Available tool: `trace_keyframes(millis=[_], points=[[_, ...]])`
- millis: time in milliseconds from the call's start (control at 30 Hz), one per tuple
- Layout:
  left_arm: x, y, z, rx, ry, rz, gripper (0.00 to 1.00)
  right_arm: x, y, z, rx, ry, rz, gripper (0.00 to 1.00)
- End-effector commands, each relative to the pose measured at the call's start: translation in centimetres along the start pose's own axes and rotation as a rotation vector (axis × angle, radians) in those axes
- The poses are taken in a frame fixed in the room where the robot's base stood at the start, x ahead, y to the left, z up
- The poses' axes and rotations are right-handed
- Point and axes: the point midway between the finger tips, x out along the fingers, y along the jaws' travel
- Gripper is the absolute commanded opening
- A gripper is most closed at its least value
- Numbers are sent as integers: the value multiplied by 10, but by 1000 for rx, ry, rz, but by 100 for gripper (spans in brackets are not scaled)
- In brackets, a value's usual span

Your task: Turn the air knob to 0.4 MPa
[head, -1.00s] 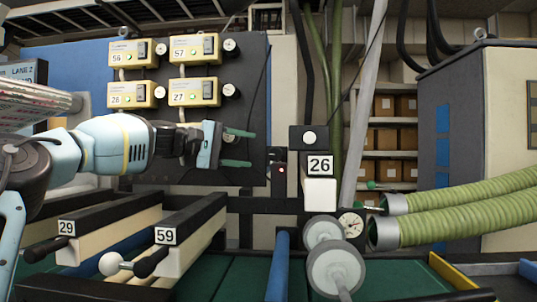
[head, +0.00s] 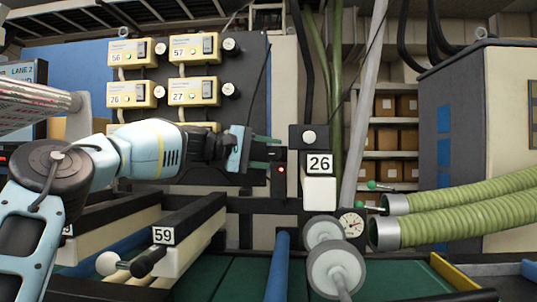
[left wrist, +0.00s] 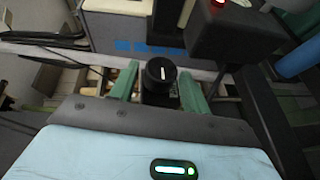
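My left gripper (head: 268,152) reaches in from the left with its green fingers pointing right. It is open. In the left wrist view a round black knob (left wrist: 160,70) with a white pointer line shows between the two green fingers, with gaps on both sides. In the head view the small dark knob (head: 277,153) is just at the fingertips, above a dark box with a red light (head: 281,170). No pressure figure can be read at the knob. A round dial gauge (head: 351,224) stands lower right; its reading is too small to tell. My right gripper is not in view.
A white block labelled 26 (head: 320,190) and a round white knob (head: 309,138) stand right of the fingers. Yellow units (head: 194,92) hang on the dark panel behind my arm. Grey rollers (head: 335,270) and green hoses (head: 460,210) are to the lower right.

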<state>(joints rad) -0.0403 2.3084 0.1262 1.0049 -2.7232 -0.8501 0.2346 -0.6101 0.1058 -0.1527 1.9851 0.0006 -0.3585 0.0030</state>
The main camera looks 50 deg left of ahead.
Motion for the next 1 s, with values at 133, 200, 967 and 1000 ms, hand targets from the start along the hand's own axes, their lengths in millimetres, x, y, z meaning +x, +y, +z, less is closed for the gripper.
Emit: trace_keyframes(millis=[133,200,967,1000], points=[[0,0,0,0,0,0,27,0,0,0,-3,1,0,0],[0,0,0,0,0,0,18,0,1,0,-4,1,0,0],[1,10,1,168,-12,-378,11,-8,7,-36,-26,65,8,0],[1,10,1,175,-13,-395,11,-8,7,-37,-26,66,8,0]])
